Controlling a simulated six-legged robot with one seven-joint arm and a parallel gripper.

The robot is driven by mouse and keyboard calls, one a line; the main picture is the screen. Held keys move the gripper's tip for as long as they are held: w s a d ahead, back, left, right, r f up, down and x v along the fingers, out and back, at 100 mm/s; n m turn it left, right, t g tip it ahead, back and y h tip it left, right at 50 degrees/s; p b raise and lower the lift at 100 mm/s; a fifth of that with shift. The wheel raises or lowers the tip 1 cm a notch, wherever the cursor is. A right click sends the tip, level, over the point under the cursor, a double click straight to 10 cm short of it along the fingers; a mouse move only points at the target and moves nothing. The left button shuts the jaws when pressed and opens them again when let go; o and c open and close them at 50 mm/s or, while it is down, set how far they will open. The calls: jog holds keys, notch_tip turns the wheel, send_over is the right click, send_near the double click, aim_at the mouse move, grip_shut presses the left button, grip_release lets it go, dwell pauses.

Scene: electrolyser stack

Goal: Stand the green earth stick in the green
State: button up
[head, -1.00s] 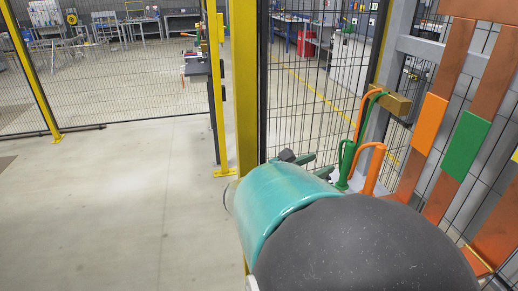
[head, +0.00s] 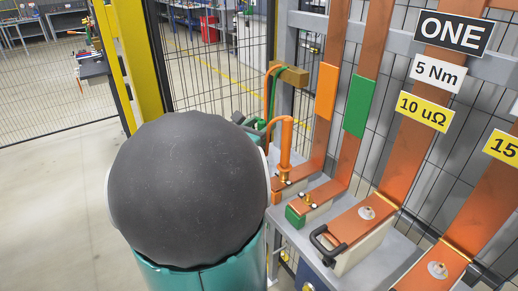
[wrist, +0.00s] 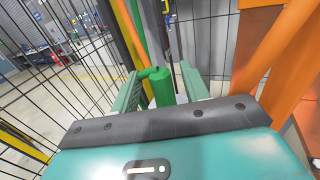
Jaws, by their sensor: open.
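The green earth stick (wrist: 163,88) stands upright between the two fingers of my gripper (wrist: 160,72) in the wrist view. The fingers are open, one on each side of it; I cannot tell whether either touches it. In the head view the dark ball of my arm hides most of the gripper and stick, and only a small green part shows at the ball's right edge. A green block (head: 295,215) is at the near end of a copper bar, with small studs on top. A green plate (head: 356,106) is higher on the same bar.
An orange stick (head: 286,146) stands upright at the neighbouring bar, close right of my gripper. Cables loop over a brass-coloured bracket (head: 291,75) above. A black handle (head: 326,245) sticks up in front of the bars. Mesh fence (head: 215,60) stands behind; floor is clear at left.

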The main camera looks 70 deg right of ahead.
jog(key=shift+s+d, duration=0.2)
jog(key=shift+d, duration=0.25)
grip_shut()
jog(key=shift+r, duration=0.1)
jog(key=shift+r, duration=0.5)
notch_tip(320, 180, up, 2)
jog(key=shift+a+r, duration=0.1)
jog(key=shift+r, duration=0.1)
jog(key=a+r, duration=0.9)
jog(key=a, duration=0.5)
jog(key=shift+w+r, duration=0.25)
jog(key=shift+w, duration=0.05)
jog(key=shift+d, duration=0.15)
